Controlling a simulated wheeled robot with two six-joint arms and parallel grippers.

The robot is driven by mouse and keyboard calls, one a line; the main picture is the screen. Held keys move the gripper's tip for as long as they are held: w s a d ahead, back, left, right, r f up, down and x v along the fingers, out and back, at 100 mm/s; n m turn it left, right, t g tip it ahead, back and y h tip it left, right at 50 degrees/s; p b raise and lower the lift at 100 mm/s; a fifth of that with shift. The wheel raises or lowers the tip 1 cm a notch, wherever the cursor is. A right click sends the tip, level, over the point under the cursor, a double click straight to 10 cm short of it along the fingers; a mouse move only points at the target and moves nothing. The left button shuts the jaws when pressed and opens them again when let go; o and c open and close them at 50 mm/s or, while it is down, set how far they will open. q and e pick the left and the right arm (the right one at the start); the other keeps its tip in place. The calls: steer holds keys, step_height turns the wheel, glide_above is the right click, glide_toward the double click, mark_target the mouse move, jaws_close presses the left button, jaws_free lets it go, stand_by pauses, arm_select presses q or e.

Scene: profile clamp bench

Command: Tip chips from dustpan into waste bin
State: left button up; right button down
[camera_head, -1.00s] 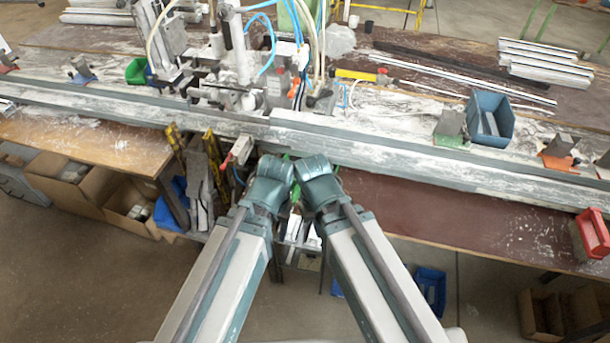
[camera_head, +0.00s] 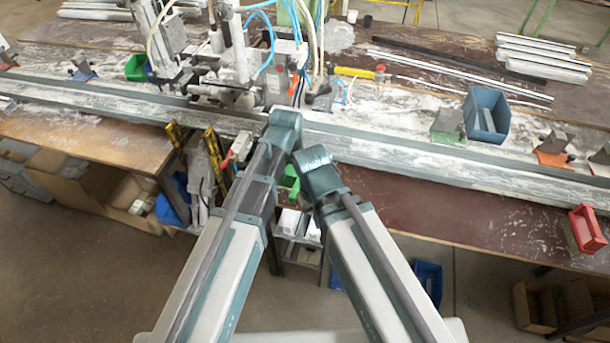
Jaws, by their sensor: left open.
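My left gripper (camera_head: 285,112) is at the end of the left arm, over the near rail of the bench; its fingers are mostly hidden behind the wrist. It is open, and I see nothing held in it. My right arm ends just in front of the bench edge, right of the left arm; its gripper is hidden behind its wrist. I cannot make out a dustpan or chips in a pan for sure. A red open container (camera_head: 587,229) sits at the bench's right front edge. I cannot tell which container is the waste bin.
A long metal rail (camera_head: 420,160) runs across the bench. The clamp machine (camera_head: 235,60) with hoses stands behind my left gripper. A blue bin (camera_head: 487,115) and a green bin (camera_head: 137,68) stand on the bench. The dark red bench top (camera_head: 450,210) at front right is mostly clear.

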mark_target(295, 189)
arm_select(q)
steer(key=shift+f, duration=0.1)
steer(key=f+b, duration=0.6)
steer(key=w+f+b, duration=0.1)
steer(key=f+b, duration=0.1)
steer(key=b, duration=0.1)
steer(key=shift+w+d+f, duration=0.1)
steer(key=shift+d+f, duration=0.1)
steer(key=shift+f, duration=0.2)
jaws_close()
steer(key=shift+r, duration=0.15)
stand_by(1.1)
